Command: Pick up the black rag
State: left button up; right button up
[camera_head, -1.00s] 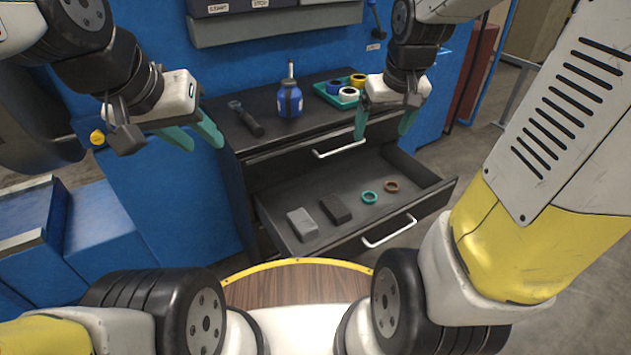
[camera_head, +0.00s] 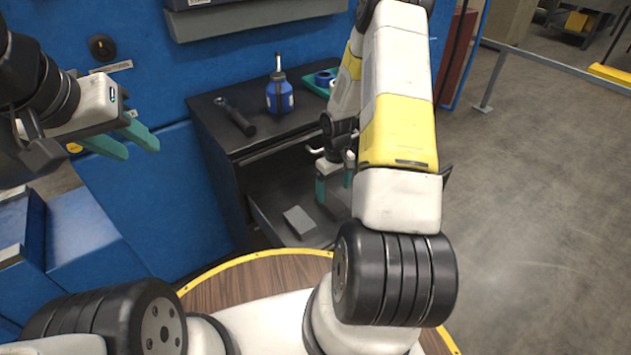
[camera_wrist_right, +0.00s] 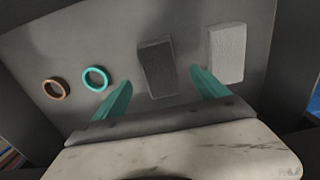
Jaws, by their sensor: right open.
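The black rag (camera_wrist_right: 157,67), a dark folded block, lies in the open drawer. In the right wrist view it sits between the two teal fingers of my right gripper (camera_wrist_right: 161,80). That gripper is open and empty; I cannot tell its exact height above the rag. In the head view my right gripper (camera_head: 334,190) points down into the drawer, and it and the arm hide much of the rag. My left gripper (camera_head: 141,150) is in the air left of the cabinet, its teal fingers apart and empty.
In the drawer, a grey block (camera_wrist_right: 226,53) lies right of the rag in the wrist view. A teal ring (camera_wrist_right: 96,79) and a brown ring (camera_wrist_right: 56,89) lie left. A blue bottle (camera_head: 279,96) and a dark-handled tool (camera_head: 236,117) are on the cabinet top.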

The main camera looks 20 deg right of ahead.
aim_at(332, 202)
jog(key=f, duration=0.6)
jog(key=shift+w+f, duration=0.1)
jog(key=shift+w, duration=0.2)
jog(key=c, duration=1.4)
jog(key=shift+c, duration=0.2)
